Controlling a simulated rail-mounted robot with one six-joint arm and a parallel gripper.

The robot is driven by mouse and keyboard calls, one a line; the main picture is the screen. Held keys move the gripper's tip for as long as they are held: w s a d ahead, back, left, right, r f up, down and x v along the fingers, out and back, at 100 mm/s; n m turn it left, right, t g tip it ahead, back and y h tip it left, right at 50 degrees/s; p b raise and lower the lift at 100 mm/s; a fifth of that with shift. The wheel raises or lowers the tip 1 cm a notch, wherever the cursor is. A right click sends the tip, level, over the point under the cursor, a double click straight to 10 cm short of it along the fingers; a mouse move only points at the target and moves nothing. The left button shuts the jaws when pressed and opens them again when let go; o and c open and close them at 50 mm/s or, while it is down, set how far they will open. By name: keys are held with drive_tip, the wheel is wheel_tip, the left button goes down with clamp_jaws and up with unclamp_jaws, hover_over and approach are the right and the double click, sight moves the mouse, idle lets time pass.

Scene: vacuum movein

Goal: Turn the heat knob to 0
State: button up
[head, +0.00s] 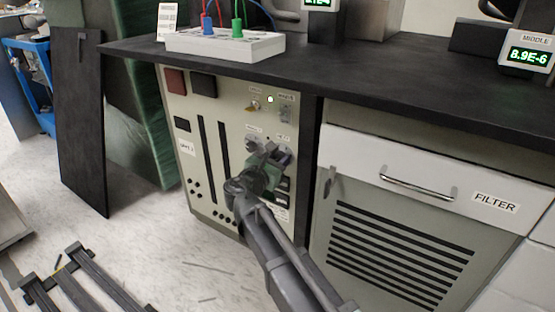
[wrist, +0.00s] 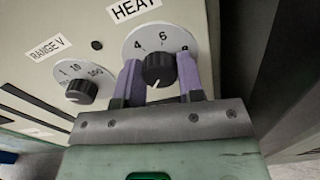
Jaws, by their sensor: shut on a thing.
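The heat knob (wrist: 159,70) is a black ribbed knob on a white dial under the "HEAT" label in the wrist view. The numbers 4, 6 and 8 show along the top of the dial; the lower part is hidden by my gripper. The white line on the knob points down and slightly left in the picture. My gripper (wrist: 160,77) has its two purple fingers on either side of the knob, shut on it. In the head view my gripper (head: 284,157) reaches the cream control panel (head: 205,110), and it hides the knob there.
A "RANGE V" knob (wrist: 82,91) sits left of the heat knob. The dark bench top (head: 330,65) overhangs the panel. A filter cabinet (head: 400,230) stands to the right, and a dark board (head: 80,130) leans at left. Dark rails (head: 80,275) lie on the floor.

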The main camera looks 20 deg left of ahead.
drive_tip(key=o, duration=0.9)
drive_tip(key=v, duration=1.1)
drive_tip(key=shift+r, duration=0.1)
